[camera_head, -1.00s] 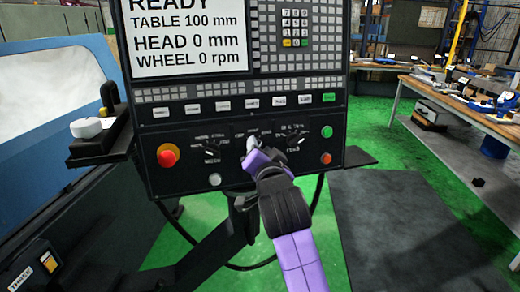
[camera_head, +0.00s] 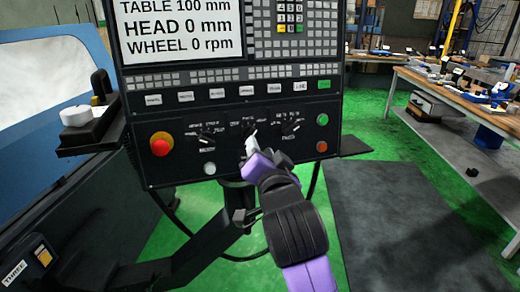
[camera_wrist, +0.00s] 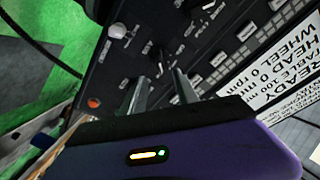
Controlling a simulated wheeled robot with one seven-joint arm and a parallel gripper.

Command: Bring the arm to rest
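My gripper (camera_head: 252,143) is in front of the lower part of the black control panel (camera_head: 170,178), near the middle of its row of rotary knobs. In the wrist view its two fingers (camera_wrist: 160,92) stand apart with a gap between them. Nothing shows held in the gap. A dark knob (camera_wrist: 158,58) lies just beyond the fingertips; I cannot tell whether they touch it. My purple and black arm reaches up from the lower right of the head view. The left knob (camera_head: 207,139) and right knob (camera_head: 291,127) are clear of the gripper.
A red stop button (camera_head: 161,144) is at the panel's left, and a green (camera_head: 322,119) and a red button (camera_head: 321,146) at its right. The screen (camera_head: 185,35) reads wheel 0 rpm. A workbench (camera_head: 455,100) stands right; a dark mat (camera_head: 390,225) lies on clear floor.

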